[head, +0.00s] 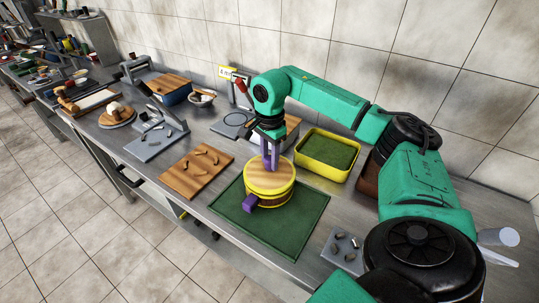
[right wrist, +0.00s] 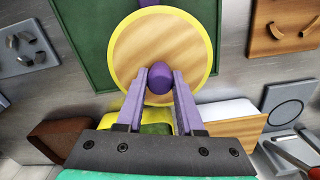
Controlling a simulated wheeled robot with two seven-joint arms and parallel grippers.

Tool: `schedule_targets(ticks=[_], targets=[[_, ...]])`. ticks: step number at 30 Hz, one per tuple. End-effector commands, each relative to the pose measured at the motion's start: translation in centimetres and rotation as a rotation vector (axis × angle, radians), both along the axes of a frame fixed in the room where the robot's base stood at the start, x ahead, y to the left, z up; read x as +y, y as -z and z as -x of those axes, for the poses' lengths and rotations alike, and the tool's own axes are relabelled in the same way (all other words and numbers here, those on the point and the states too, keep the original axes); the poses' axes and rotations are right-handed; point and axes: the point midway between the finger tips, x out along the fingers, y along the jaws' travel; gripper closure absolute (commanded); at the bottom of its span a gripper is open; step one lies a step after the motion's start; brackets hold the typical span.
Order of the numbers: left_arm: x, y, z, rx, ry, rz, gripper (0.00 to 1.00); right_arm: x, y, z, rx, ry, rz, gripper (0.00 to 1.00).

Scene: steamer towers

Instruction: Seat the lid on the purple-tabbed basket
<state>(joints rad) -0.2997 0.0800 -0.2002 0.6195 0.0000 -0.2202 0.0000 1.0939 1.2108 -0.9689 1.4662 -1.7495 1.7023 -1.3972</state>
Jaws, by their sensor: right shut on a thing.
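A round wooden lid (head: 268,172) with a yellow rim sits on top of, or just at, the basket with the purple tab (head: 250,203). In the right wrist view the two fingers close on the knob (right wrist: 160,78) and the lid (right wrist: 180,42) fills the upper middle. I cannot tell whether the lid is fully down. My left gripper is not in view.
A yellow bin (head: 328,155) with a green inside stands behind the mat, close to the right arm. A wooden board (head: 190,175) with small pieces lies left of the mat. A grey plate (head: 343,250) with bits lies at the right front.

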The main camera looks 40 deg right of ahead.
Motion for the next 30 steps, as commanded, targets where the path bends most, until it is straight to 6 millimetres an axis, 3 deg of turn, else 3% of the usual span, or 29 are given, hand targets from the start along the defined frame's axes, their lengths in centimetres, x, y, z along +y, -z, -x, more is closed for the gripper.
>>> schedule_targets(ticks=[12, 13, 15, 16, 30], targets=[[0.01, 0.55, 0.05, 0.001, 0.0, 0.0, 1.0, 0.01, 0.81, -0.01, -0.001, 0.0, 0.0, 1.0], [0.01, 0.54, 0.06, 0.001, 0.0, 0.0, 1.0, 0.0, 0.8, -0.01, -0.001, 0.0, 0.0, 0.6], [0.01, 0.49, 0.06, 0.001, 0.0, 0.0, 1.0, 0.01, 0.74, -0.01, -0.001, 0.0, 0.0, 0.33], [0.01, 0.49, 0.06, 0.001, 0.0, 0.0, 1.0, 0.01, 0.74, -0.01, -0.001, 0.0, 0.0, 0.29], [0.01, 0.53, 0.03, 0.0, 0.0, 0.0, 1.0, 0.01, 0.6, -0.02, -0.001, 0.0, 0.0, 0.29]])
